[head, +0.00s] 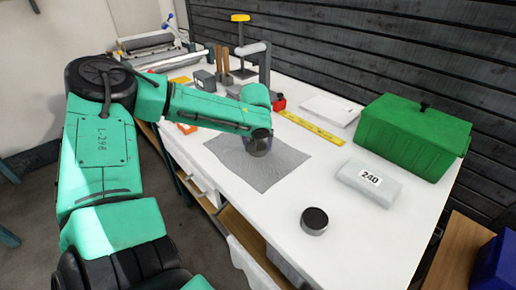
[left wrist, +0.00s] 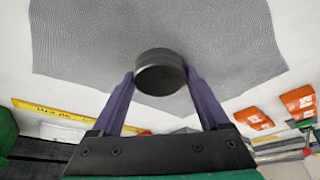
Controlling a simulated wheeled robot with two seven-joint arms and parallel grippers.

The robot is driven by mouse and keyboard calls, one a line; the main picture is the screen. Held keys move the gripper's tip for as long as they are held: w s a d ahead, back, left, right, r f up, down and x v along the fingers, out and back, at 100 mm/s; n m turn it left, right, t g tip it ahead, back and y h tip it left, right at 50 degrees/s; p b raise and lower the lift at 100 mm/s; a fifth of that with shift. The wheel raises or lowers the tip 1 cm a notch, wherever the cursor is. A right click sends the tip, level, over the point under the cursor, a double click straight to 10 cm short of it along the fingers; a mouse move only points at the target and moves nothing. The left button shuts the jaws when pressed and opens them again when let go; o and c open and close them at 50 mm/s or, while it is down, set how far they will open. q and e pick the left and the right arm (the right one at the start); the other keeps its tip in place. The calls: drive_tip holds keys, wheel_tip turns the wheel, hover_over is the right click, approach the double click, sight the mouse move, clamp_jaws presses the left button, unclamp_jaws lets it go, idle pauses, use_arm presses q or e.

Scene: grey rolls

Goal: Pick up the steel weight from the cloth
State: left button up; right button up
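The steel weight (left wrist: 160,74) is a squat dark grey cylinder in the left wrist view, seen against the grey cloth (left wrist: 90,40). My left gripper (left wrist: 160,82) has one purple finger at each side of the weight, and both fingertips appear to touch it. I cannot tell whether the weight rests on the cloth or hangs just above it. In the head view my left gripper (head: 258,150) points down over the cloth (head: 262,178) and hides the weight. My right gripper is in neither view.
A dark-topped metal cylinder (head: 314,221) stands on the white table near its front edge. A grey block marked 240 (head: 369,183) and a green box (head: 410,138) stand right. A yellow ruler (head: 312,128), a white tray (head: 331,109) and tools lie at the back.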

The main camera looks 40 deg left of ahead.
use_arm(q)
clamp_jaws()
drive_tip(key=shift+w, duration=0.15)
drive_tip(key=shift+r, duration=0.15)
